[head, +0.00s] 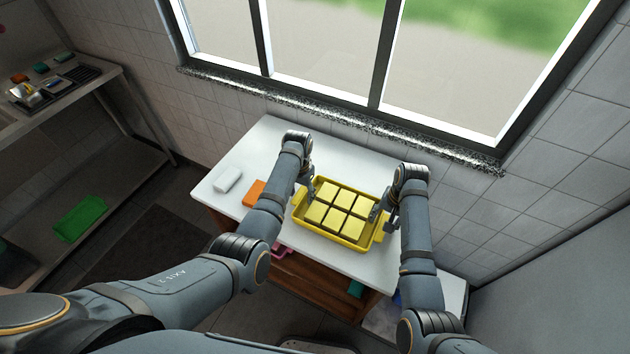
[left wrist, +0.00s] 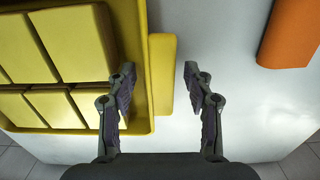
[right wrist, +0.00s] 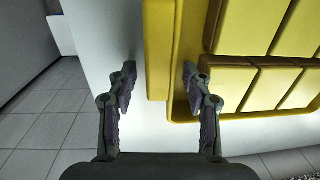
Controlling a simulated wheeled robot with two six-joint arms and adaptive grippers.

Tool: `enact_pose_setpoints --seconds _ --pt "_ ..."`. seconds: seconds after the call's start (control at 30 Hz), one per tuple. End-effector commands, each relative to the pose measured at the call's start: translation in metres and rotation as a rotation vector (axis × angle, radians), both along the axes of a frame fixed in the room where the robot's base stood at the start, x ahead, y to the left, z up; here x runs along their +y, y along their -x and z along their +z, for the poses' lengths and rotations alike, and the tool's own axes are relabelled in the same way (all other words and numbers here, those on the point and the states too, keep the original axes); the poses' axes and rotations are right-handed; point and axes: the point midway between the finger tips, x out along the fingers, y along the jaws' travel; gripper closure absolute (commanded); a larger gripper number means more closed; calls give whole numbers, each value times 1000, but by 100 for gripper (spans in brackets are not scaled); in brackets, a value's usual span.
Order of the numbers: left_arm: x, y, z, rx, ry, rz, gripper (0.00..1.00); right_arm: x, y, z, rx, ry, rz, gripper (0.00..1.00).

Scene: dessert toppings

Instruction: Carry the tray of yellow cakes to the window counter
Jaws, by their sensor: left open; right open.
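A yellow tray (head: 352,239) holding several square yellow cakes (head: 341,212) rests on the white counter (head: 243,157) under the window. My left gripper (head: 311,192) is at the tray's left end. In the left wrist view the open left fingers (left wrist: 160,95) straddle the tray's yellow end handle (left wrist: 163,75), one finger over the tray side and one outside it. My right gripper (head: 381,213) is at the tray's right end. In the right wrist view its open fingers (right wrist: 160,95) straddle the other end handle (right wrist: 157,50). Neither gripper is closed on the tray.
An orange block (head: 254,193) and a white block (head: 228,179) lie on the counter left of the tray. The window ledge (head: 340,120) runs behind it. A metal shelf unit (head: 95,90) with small items stands at the far left.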

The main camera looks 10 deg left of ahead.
Motion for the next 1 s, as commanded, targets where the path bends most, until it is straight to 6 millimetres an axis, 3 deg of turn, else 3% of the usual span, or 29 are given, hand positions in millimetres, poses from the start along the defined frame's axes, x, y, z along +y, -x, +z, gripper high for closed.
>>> enact_pose_setpoints --seconds 0.17,0.4,0.53,0.7,0.87,1.0 --pt "-1 -1 24 -5 2 0 48 0 0 0 0 -1 0 50" --pt "0 -1 83 -6 1 1 48 1 0 0 -1 -2 0 50" --pt "0 -1 106 -4 0 0 48 1 0 0 -1 -2 0 50" --pt "0 0 119 -2 0 0 48 1 0 0 -1 -2 0 50" --pt "0 0 120 -1 -1 0 48 1 0 2 -1 -2 0 50" --pt "0 0 120 -1 -1 0 48 -1 -1 23 -6 -2 0 50"
